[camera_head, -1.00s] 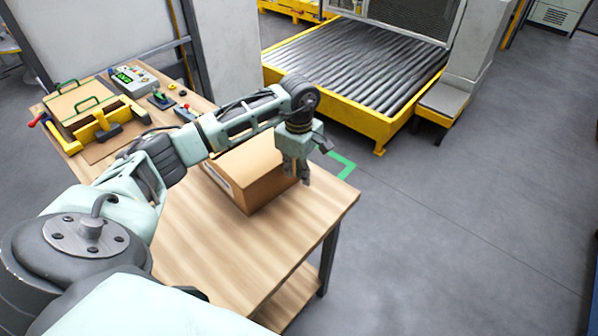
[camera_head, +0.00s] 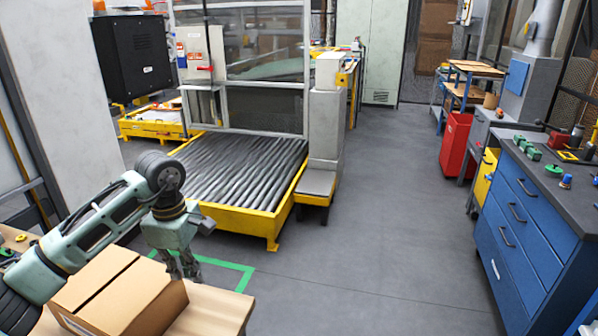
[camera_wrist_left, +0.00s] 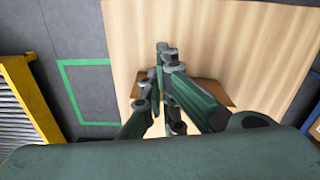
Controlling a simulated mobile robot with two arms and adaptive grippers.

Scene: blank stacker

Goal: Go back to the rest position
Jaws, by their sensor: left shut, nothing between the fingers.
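My left gripper (camera_head: 182,268) hangs at the end of my left arm, pointing down beside the far right side of a brown cardboard box (camera_head: 118,298). The box sits closed on the light wooden table (camera_head: 215,312). In the left wrist view my left gripper (camera_wrist_left: 165,62) has its fingers together over the wooden table top (camera_wrist_left: 215,35), with nothing between them. A small part of the brown box (camera_wrist_left: 215,90) shows behind the fingers there. My right gripper is not in view.
A yellow-framed roller conveyor (camera_head: 240,175) stands beyond the table. A green floor outline (camera_head: 243,276) lies by the table edge. A blue drawer cabinet (camera_head: 525,235) with small items on top stands at right, and a red bin (camera_head: 455,145) behind it. The grey floor (camera_head: 380,220) between is clear.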

